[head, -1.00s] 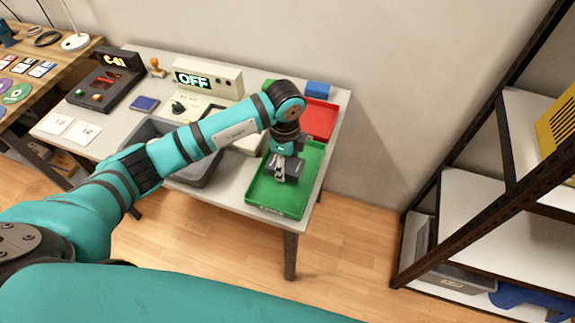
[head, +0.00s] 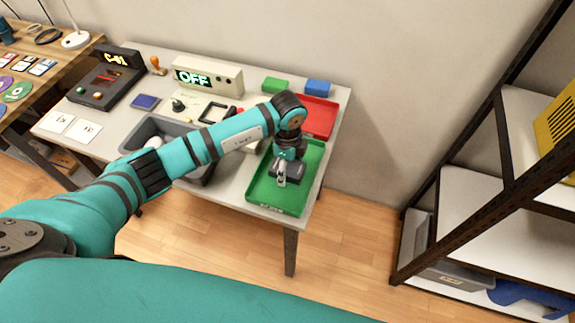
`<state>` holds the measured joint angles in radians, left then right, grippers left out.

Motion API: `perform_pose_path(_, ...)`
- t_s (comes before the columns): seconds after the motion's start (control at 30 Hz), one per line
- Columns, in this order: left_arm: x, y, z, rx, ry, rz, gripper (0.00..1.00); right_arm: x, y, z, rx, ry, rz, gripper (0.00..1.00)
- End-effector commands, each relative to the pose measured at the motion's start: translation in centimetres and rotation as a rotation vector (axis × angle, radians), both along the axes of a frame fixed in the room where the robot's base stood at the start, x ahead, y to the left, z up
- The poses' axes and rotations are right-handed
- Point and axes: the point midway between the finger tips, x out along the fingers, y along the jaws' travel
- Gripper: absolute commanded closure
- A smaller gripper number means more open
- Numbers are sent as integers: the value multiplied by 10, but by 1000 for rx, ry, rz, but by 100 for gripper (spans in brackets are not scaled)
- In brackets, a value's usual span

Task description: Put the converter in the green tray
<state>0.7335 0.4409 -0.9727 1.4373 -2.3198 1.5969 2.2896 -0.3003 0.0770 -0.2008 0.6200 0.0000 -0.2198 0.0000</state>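The green tray (head: 263,196) lies at the right front corner of the grey table, its floor partly hidden by my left arm. My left gripper (head: 281,178) points down over the middle of this tray. A dark grey boxy shape shows at the gripper; I cannot tell whether it is the gripper's own body or the converter. Whether the fingers are open or shut is too small to see. I cannot pick out the converter for certain anywhere else. My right gripper is out of view.
A red tray (head: 319,117) lies behind the green one, with a green block (head: 275,84) and a blue block (head: 318,88) behind it. A dark grey bin (head: 140,139) is partly behind my arm. A box reading OFF (head: 208,77) stands at the back.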

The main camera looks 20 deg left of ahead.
Motion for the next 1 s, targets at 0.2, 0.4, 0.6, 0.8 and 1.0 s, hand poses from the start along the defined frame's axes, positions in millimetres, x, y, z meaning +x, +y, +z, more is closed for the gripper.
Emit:
perform_pose_path(0.2,0,0,0,0,0,0,21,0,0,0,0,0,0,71)
perform_pose_path(0.4,1,0,7,-1,-2,0,21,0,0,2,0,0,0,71)
perform_pose_path(0.6,2,0,42,-2,-5,-1,21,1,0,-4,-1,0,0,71)
perform_pose_path(0.8,1,0,85,-1,-5,0,21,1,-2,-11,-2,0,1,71)
perform_pose_path(1.0,1,0,114,0,-2,0,21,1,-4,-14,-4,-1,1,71)
